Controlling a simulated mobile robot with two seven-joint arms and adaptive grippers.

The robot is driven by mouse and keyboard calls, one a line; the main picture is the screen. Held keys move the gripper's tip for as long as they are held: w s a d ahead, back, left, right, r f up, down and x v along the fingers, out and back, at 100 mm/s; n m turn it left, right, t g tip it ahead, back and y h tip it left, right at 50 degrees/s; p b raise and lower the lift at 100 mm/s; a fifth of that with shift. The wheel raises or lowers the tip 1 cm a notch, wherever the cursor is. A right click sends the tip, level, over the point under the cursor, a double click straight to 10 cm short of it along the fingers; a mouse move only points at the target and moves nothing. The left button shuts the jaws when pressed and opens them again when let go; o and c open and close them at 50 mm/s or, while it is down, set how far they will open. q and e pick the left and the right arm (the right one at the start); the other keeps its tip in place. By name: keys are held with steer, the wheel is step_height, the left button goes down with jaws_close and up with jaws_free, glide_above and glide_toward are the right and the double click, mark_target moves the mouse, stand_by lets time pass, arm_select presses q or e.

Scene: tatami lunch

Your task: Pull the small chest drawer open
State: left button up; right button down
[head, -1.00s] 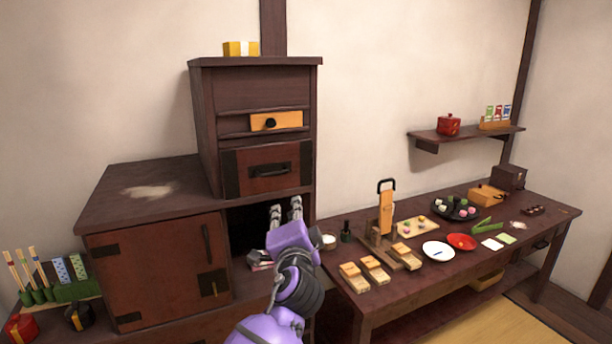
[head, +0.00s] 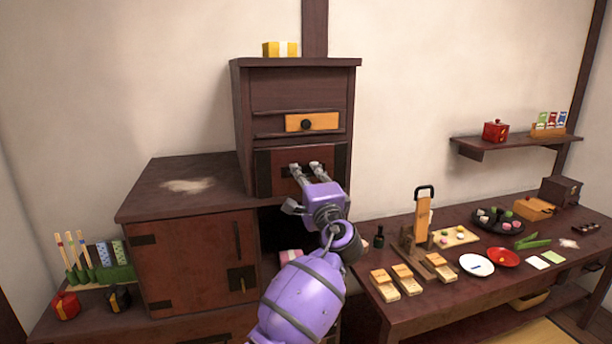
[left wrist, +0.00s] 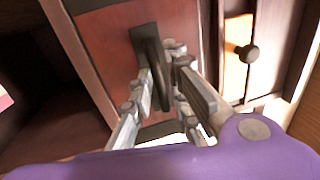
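The small chest (head: 300,88) stands on top of the larger cabinet. Its red-brown drawer (head: 275,160) has black corner plates and looks closed. My left gripper (head: 305,166) is at the front of this drawer and covers most of its handle in the head view. In the left wrist view the dark bar handle (left wrist: 149,55) lies between the two fingers of my left gripper (left wrist: 158,65), one on each side. The fingers are apart and I see no firm grip on the bar. The drawer front (left wrist: 105,55) fills the middle of that view. My right gripper is not in view.
A narrow light-wood drawer with a dark knob (head: 306,124) sits just above. The larger cabinet (head: 195,265) is below left, with a dark open recess beside its door. A low table (head: 450,300) with several trays and plates stands at right.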

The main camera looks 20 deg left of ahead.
arm_select(q)
steer(key=shift+w, duration=0.1)
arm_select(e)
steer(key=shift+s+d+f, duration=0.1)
arm_select(q)
jaws_close()
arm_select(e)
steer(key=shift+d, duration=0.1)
arm_select(q)
steer(key=shift+f, duration=0.1)
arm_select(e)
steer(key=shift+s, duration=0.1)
